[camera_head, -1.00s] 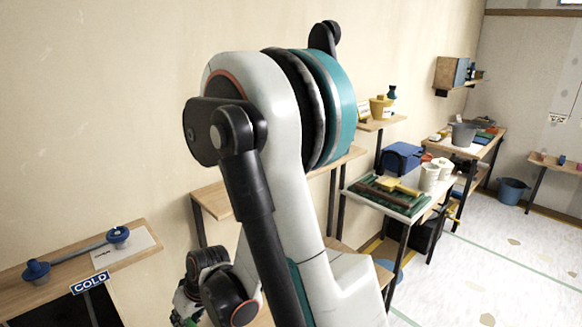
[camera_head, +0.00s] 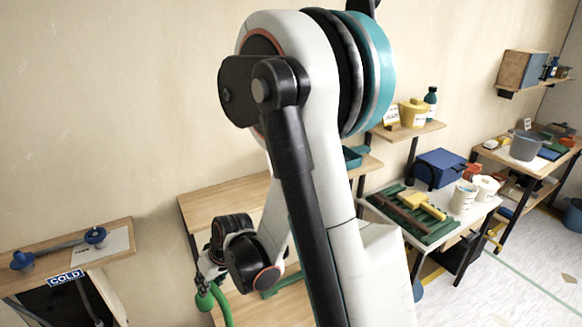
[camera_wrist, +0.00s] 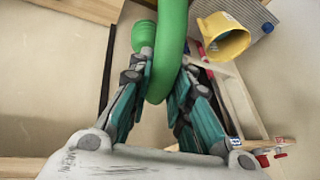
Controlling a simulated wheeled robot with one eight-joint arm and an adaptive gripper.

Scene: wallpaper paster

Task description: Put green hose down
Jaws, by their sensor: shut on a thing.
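The green hose (camera_wrist: 172,45) is between the teal fingers of my gripper (camera_wrist: 163,85) in the wrist view. My gripper is shut on it, and the hose bends in a loop between the fingers. A wider green end piece (camera_wrist: 144,36) shows just left of it. In the head view, the green hose (camera_head: 222,304) hangs below my wrist at the lower middle, with a rounded green part beside it. My arm hides much of the middle of the head view, and the fingers are hard to make out there.
A wooden shelf (camera_head: 118,240) with a COLD sign (camera_head: 66,278) and blue knobs is at left. An empty wooden top (camera_head: 225,205) is behind my arm. The wrist view shows a yellow cup (camera_wrist: 222,38).

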